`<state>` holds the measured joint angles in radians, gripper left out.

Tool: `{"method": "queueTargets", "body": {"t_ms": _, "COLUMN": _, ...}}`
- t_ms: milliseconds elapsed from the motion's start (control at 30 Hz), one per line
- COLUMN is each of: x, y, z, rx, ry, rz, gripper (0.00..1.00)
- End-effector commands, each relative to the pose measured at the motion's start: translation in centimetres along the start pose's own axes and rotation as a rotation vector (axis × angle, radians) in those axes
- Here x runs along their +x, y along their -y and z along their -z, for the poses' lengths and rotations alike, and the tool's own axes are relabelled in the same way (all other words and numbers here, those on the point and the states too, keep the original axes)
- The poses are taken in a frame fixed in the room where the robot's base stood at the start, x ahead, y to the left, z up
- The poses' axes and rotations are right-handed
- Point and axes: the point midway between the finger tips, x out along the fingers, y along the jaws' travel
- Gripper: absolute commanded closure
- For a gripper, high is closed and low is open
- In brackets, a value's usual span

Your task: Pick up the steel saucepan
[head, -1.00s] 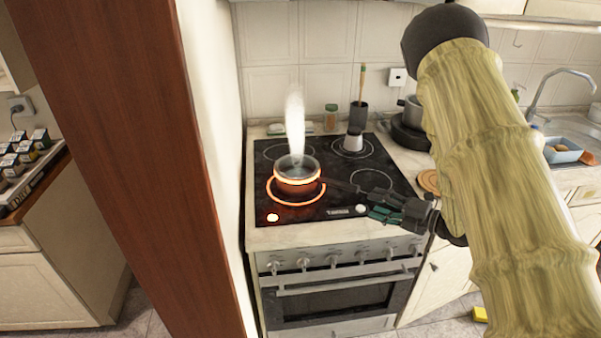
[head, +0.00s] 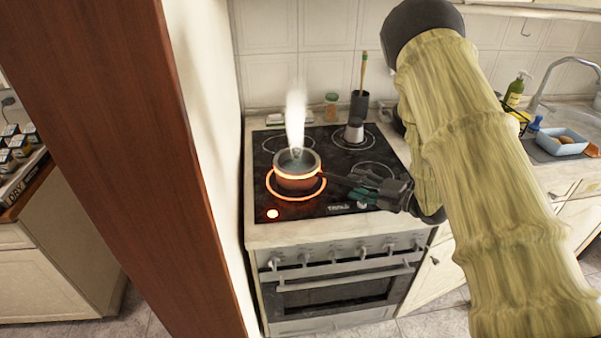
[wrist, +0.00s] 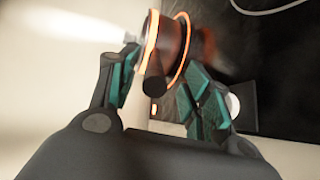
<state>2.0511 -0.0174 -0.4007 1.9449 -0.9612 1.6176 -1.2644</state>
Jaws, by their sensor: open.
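The steel saucepan (head: 297,172) sits on the glowing front-left burner of the black cooktop (head: 335,205), with white steam rising from it. Its dark handle points right, towards my gripper (head: 367,187). In the wrist view the saucepan (wrist: 181,42) lies just beyond my gripper (wrist: 165,88), and the handle end (wrist: 155,85) shows between the two green-padded fingers. The fingers are open, one on each side of the handle. Whether either finger touches the handle, I cannot tell.
A moka pot (head: 354,131) stands on the back-right burner. A utensil holder (head: 358,104) and a spice jar (head: 331,105) stand behind the cooktop. A wooden-brown panel (head: 130,120) and wall close off the left. A blue tray (head: 562,143) is by the sink at right.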

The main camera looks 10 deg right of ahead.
Motion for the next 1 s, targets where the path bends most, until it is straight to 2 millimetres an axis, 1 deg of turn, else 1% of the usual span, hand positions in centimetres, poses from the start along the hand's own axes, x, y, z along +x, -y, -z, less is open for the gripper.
{"method": "queueTargets", "body": {"t_ms": 33, "x": 0.4, "y": -0.3, "z": 0.2, "rx": 0.0, "ry": -0.002, "rz": 0.0, "gripper": 0.51}}
{"method": "queueTargets", "body": {"t_ms": 267, "x": 2.9, "y": -0.9, "z": 1.1, "rx": 0.001, "ry": -0.003, "rz": 0.0, "gripper": 0.51}}
{"method": "queueTargets", "body": {"t_ms": 300, "x": 3.5, "y": -0.8, "z": 1.1, "rx": 0.0, "ry": -0.004, "rz": 0.0, "gripper": 0.51}}
{"method": "queueTargets", "body": {"t_ms": 400, "x": 4.5, "y": -0.7, "z": 1.0, "rx": 0.0, "ry": -0.003, "rz": 0.001, "gripper": 0.51}}
{"method": "queueTargets", "body": {"t_ms": 500, "x": 4.9, "y": -0.5, "z": 1.0, "rx": 0.0, "ry": -0.002, "rz": 0.001, "gripper": 0.51}}
{"method": "queueTargets", "body": {"t_ms": 667, "x": 4.9, "y": -0.5, "z": 1.0, "rx": 0.0, "ry": -0.002, "rz": 0.0, "gripper": 0.51}}
{"method": "queueTargets", "body": {"t_ms": 767, "x": 4.9, "y": -0.5, "z": 1.0, "rx": 0.0, "ry": -0.003, "rz": 0.0, "gripper": 0.68}}
{"method": "queueTargets", "body": {"t_ms": 800, "x": 4.9, "y": -0.5, "z": 1.0, "rx": 0.0, "ry": -0.003, "rz": 0.0, "gripper": 0.75}}
{"method": "queueTargets", "body": {"t_ms": 933, "x": 4.9, "y": -0.5, "z": 1.0, "rx": 0.0, "ry": -0.003, "rz": 0.0, "gripper": 0.99}}
{"method": "queueTargets", "body": {"t_ms": 1000, "x": 4.9, "y": -0.5, "z": 1.0, "rx": 0.0, "ry": -0.003, "rz": 0.0, "gripper": 1.0}}
